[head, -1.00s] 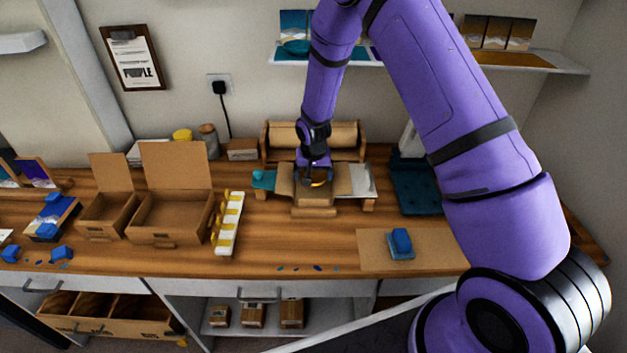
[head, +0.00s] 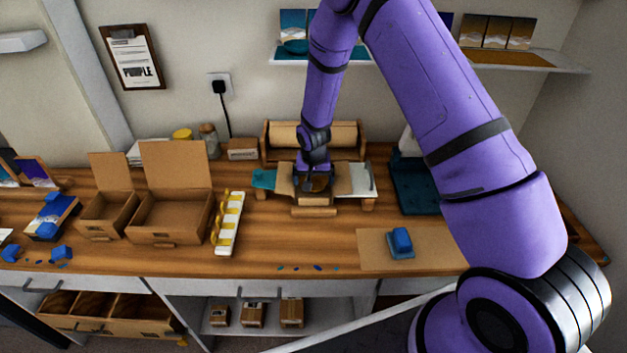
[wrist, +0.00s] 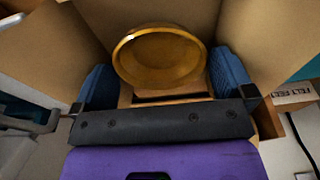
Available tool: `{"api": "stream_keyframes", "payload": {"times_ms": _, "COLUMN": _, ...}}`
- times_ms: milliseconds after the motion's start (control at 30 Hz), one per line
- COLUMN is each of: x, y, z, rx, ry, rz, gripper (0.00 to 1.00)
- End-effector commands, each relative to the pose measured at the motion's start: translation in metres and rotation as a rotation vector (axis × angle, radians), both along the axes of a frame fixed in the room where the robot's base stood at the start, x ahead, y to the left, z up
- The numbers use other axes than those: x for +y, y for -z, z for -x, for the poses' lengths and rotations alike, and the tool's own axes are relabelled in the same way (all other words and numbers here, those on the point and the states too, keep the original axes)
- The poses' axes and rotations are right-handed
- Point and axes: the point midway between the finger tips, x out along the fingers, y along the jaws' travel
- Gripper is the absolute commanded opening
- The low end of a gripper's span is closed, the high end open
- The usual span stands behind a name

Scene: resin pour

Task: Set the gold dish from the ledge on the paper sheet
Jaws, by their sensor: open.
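The gold dish (wrist: 160,58) is between my fingers in the wrist view, over the brown paper sheet (wrist: 110,22). It appears to rest there, though its underside is hidden. My gripper (wrist: 163,85) is open, with a blue finger pad on each side of the dish and a slim gap to it. In the head view my gripper (head: 313,183) is low at the paper sheet (head: 285,181), in front of the paper roll, and the dish (head: 317,185) shows only partly. The wall ledge (head: 512,58) has a bare gold-brown mat on its right part.
The paper roll (head: 318,135) stands right behind my gripper. A teal block (head: 263,179) lies left of the sheet, a white-grey piece (head: 360,178) right. A yellow-and-white strip (head: 228,222) and open cartons (head: 172,216) stand left. A blue block (head: 402,240) lies front right.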

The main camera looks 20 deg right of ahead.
Motion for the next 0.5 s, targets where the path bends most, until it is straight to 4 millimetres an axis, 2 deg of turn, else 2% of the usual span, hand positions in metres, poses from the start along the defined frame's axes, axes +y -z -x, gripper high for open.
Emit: {"api": "stream_keyframes", "payload": {"times_ms": 500, "x": 0.005, "y": -0.091, "z": 0.013, "rx": -0.003, "ry": -0.001, "rz": -0.001, "gripper": 1.0}}
